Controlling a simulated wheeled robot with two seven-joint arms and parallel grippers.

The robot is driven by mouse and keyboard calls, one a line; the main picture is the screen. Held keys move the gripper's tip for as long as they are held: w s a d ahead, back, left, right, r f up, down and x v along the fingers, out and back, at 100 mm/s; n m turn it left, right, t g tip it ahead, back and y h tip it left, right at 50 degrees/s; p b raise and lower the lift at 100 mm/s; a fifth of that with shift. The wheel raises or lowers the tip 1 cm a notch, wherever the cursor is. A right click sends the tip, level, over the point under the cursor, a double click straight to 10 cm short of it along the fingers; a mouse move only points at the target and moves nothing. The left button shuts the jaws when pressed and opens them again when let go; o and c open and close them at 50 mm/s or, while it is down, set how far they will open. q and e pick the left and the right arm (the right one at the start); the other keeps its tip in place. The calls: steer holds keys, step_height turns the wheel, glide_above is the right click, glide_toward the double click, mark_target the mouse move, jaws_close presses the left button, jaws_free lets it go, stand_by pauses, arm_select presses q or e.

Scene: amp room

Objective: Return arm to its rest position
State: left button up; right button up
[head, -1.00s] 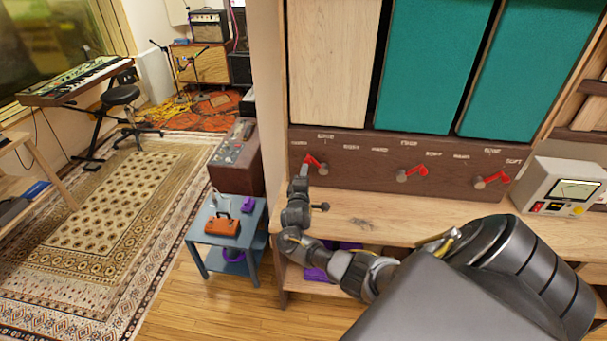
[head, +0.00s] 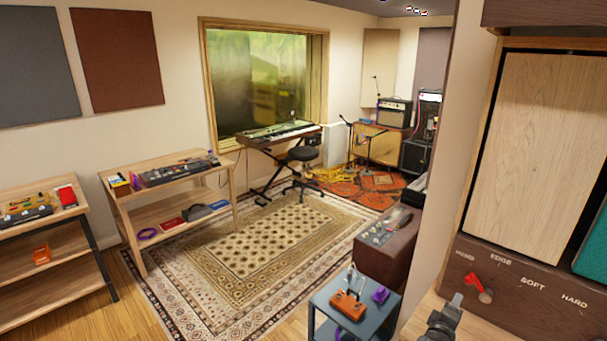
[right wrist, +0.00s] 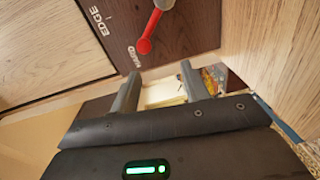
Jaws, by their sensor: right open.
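My right gripper (head: 456,299) shows at the bottom right of the head view, just left of and below a red-levered knob (head: 474,280) on the dark brown panel. In the right wrist view the gripper's two fingers (right wrist: 160,88) are apart with nothing between them. The red lever (right wrist: 147,36) lies beyond the fingertips, apart from them, its round end near the label "HARD". Most of my right arm is out of the head view. My left gripper is not in view.
A pale wood panel (head: 530,150) stands above the knob panel (head: 520,300). A small blue-grey table (head: 330,296) with an orange device (head: 347,305) stands to the left of the arm. A patterned rug (head: 250,250) lies on open floor.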

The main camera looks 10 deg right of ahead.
steer(key=s+a+f+m+g+y, duration=0.1)
steer(key=s+a+f+m+y, duration=0.1)
steer(key=s+a+f+y, duration=0.5)
steer(key=s+a+f+m+g+y, duration=0.1)
steer(key=s+a+f+g+y, duration=0.15)
steer(key=s+a, duration=0.55)
steer(key=s+a+r+m+g+y, duration=0.15)
steer(key=s+a, duration=0.35)
steer(key=s, duration=0.5)
steer(key=s+a+r+m+g+y, duration=0.1)
steer(key=s+a+r+g+y, duration=0.15)
steer(key=s+a, duration=0.6)
step_height(320, 180, down, 26)
steer(key=s+d+g+b, duration=0.1)
steer(key=s+d+b, duration=0.2)
steer(key=s+d+f+g+b, duration=0.1)
steer(key=s+d+f+b, duration=0.1)
steer(key=s+f, duration=1.4)
step_height(320, 180, down, 4)
steer(key=shift+s+d+f+g, duration=0.15)
steer(key=shift+s+d+g, duration=0.15)
steer(key=shift+d+g, duration=0.05)
